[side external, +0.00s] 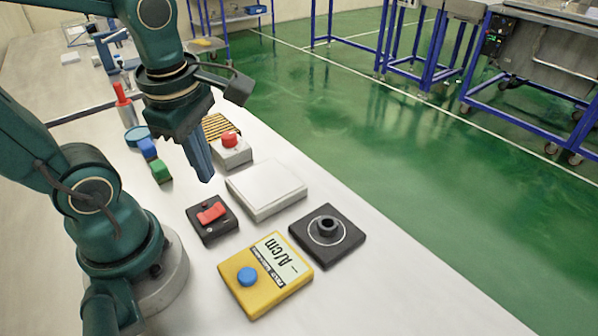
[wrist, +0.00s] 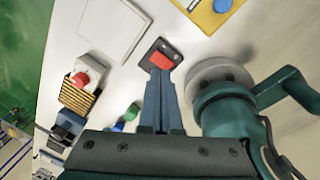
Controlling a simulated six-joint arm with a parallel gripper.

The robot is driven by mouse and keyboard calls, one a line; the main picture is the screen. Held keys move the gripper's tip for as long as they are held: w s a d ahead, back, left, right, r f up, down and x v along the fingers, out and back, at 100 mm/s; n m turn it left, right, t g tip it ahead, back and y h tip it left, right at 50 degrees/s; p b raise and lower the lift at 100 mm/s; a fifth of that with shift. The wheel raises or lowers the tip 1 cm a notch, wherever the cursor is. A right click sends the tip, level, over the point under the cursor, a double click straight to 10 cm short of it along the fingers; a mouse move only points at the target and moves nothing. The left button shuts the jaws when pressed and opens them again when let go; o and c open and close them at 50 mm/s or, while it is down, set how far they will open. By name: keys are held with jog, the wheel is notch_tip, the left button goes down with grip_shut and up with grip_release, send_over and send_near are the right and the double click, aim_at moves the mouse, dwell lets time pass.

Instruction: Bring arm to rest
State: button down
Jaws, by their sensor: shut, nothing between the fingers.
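My gripper (side external: 205,172) hangs over the white table (side external: 400,295) with its fingers pointing down and pressed together, holding nothing. In the side view its tips are above the table, just behind the black box with a red rocker switch (side external: 211,214) and left of the white square plate (side external: 266,187). In the wrist view the shut fingers (wrist: 159,75) reach toward the black switch box (wrist: 160,58), overlapping its near edge. I cannot tell the exact height of the tips from these views.
A yellow box with a blue button (side external: 265,275) and a black square with a round socket (side external: 327,234) stand in front. A red button on a white box (side external: 231,150), a green block (side external: 161,172) and a red-handled upright tool (side external: 123,103) stand farther back. The front right tabletop is clear.

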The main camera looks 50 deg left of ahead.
jog(key=d+r+m+t, duration=0.1)
jog(key=m, duration=0.7)
jog(key=w+d+r+m+t, duration=0.1)
jog(key=m+t, duration=0.1)
jog(key=m, duration=0.6)
jog(key=d+r+m+t+h, duration=0.1)
jog(key=d+m, duration=0.1)
jog(key=m, duration=0.6)
jog(key=shift+w+m, duration=0.3)
jog(key=shift+w, duration=0.05)
